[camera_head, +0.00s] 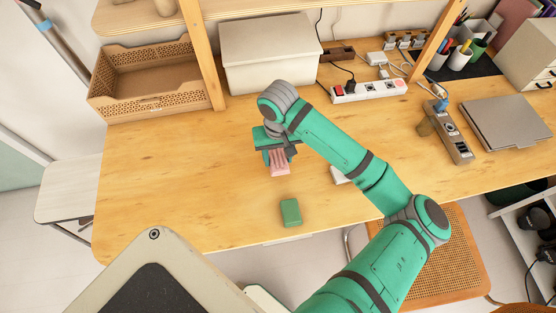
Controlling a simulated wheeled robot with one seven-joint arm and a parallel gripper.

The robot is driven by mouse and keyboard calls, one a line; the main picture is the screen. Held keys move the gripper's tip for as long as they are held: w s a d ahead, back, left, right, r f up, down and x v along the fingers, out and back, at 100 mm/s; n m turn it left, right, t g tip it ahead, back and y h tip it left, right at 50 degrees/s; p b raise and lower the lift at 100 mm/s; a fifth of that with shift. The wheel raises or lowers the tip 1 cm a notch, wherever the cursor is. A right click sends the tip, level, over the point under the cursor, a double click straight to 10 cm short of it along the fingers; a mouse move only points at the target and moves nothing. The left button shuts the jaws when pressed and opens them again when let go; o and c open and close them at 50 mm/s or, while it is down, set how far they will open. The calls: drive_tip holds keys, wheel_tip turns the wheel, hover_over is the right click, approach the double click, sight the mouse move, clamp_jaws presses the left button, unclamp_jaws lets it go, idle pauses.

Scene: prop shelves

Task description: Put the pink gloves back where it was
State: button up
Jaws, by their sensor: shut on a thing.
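The pink gloves (279,168) hang below my gripper (275,155), over the middle of the wooden table. My gripper is shut on them, and its jaws and wrist cover their upper part. From this one view I cannot tell whether the gloves touch the table top (180,190) or hang just above it.
A green block (290,212) lies near the front edge. A white item (340,175) is partly behind my arm. An open brown crate (150,82), a white lidded box (268,60) and a power strip (368,91) stand behind. A closed laptop (505,122) lies right. The table's left is clear.

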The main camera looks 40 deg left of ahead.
sight(278, 157)
drive_tip(key=shift+w+a+f, duration=0.15)
drive_tip(key=shift+f, duration=1.65)
drive_tip(key=o, duration=0.9)
drive_tip(key=shift+f, duration=0.15)
drive_tip(key=shift+o, duration=0.2)
wheel_tip(278, 157, up, 12)
drive_tip(key=shift+r, duration=0.2)
